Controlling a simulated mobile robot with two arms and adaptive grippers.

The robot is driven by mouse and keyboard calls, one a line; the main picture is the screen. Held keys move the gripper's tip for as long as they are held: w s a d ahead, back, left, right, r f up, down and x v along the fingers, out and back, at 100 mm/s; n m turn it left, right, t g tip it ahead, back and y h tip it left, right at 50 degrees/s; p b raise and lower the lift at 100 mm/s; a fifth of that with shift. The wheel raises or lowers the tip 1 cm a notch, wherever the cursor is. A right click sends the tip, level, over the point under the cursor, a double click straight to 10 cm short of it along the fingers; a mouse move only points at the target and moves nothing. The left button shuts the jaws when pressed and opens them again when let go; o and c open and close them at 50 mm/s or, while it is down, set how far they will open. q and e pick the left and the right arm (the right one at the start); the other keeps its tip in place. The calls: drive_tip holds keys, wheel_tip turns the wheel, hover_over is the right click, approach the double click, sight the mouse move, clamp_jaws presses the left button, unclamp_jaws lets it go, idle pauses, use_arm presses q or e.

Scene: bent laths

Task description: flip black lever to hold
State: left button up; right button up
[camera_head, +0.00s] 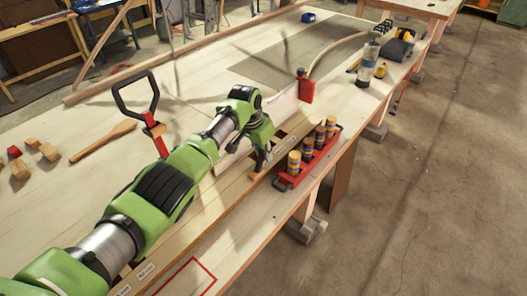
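A black loop-shaped handle (135,97), which may be the black lever, stands up from a red stem (154,128) at the left of the bench, partly behind my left arm. My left arm comes in from the lower left. My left gripper (261,160) points down at the wooden rail along the bench's front, to the right of the handle and apart from it. Its dark fingers are small and partly hidden, so I cannot tell whether they are open or hold anything. Small white labels sit on the rail, too small to read. My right gripper is out of view.
A red rack (310,164) with several wooden-topped pegs stands close to the right of my gripper. A white board with a red end piece (306,88) stands behind. A bottle (367,64) stands at the far right.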

sight(257, 166)
use_arm(q)
drive_tip(key=o, duration=0.4)
drive_tip(key=shift+f, duration=0.1)
drive_tip(key=v, duration=1.2)
drive_tip(key=shift+w+d, duration=0.1)
